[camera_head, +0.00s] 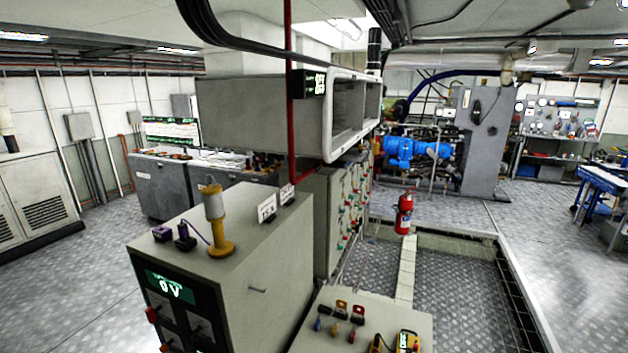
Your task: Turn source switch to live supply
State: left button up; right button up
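A grey cabinet (262,262) stands in the near foreground, and its dark front panel (182,308) is seen at a steep angle. The panel carries a green-lit display (170,288) reading about "0 V". Below it are dark square switch plates (199,328) and a red knob (152,314) at the left edge. I cannot tell which control is the source switch or which way it points. The panel's lower part is cut off by the frame. Neither of my grippers is in view.
A yellow post-like fitting (216,225), small purple and black plugs and two white cards (267,207) stand on the cabinet top. A lower box (368,318) with coloured terminals and yellow meters is at the front. A red extinguisher (404,212) stands behind. Floor is clear at left.

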aim_at(150, 313)
jog(key=u, duration=1.3)
